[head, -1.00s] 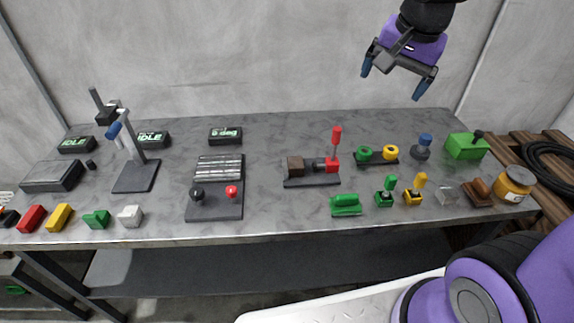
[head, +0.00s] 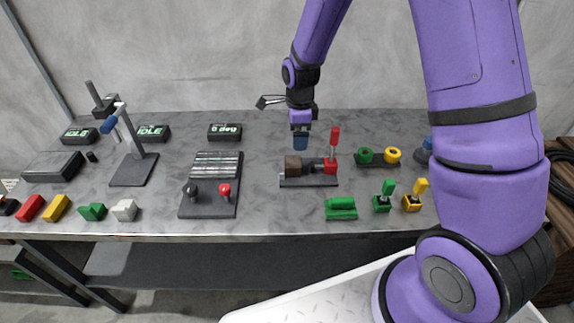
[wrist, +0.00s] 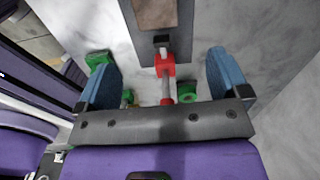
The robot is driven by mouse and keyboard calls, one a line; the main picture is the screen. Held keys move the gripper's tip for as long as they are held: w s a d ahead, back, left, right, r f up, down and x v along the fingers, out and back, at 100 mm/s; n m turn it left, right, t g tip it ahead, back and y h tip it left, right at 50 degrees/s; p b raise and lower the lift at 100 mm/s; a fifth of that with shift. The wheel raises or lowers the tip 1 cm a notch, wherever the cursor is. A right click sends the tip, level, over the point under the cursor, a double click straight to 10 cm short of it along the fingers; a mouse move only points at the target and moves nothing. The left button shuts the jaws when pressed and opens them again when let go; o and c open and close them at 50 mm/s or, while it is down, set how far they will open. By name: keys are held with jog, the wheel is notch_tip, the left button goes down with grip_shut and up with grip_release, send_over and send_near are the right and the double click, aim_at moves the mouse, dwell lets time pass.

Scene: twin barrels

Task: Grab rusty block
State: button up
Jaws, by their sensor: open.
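A brown, rusty-looking block (head: 294,166) sits at the left end of a dark clamp fixture (head: 310,182) with a red upright lever (head: 335,142). In the wrist view the brown block (wrist: 155,14) shows at the top edge, partly cut off, with the red lever part (wrist: 166,70) below it. My gripper (head: 301,140) points down above and behind the fixture, apart from the block. In the wrist view its blue fingers (wrist: 160,58) are spread wide with nothing held between them.
Green and yellow rings (head: 379,157) stand right of the fixture. A green piece (head: 341,208) and small green and yellow-handled parts lie in front. A two-knob panel (head: 212,185) is to the left.

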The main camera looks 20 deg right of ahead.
aim_at(293, 161)
jog(key=shift+w+a+f+m, duration=0.1)
jog(key=shift+w+f+m, duration=0.05)
jog(key=shift+f, duration=0.3)
jog(key=shift+w+a+f+m, duration=0.1)
jog(key=shift+f+m, duration=0.05)
jog(key=shift+f, duration=0.3)
notch_tip(293, 161, down, 5)
jog(key=shift+a+f, duration=0.1)
jog(key=shift+f, duration=0.05)
jog(key=shift+s+a+f, duration=0.1)
jog(key=shift+a+f, duration=0.1)
jog(key=shift+f, duration=1.1)
jog(key=shift+s+a+f, duration=0.1)
jog(key=shift+a+f, duration=0.05)
jog(key=shift+f, duration=1.1)
jog(key=shift+c, duration=0.2)
jog(key=shift+w, duration=0.1)
jog(key=c, duration=1.4)
jog(key=shift+o, duration=0.2)
jog(key=shift+r, duration=0.15)
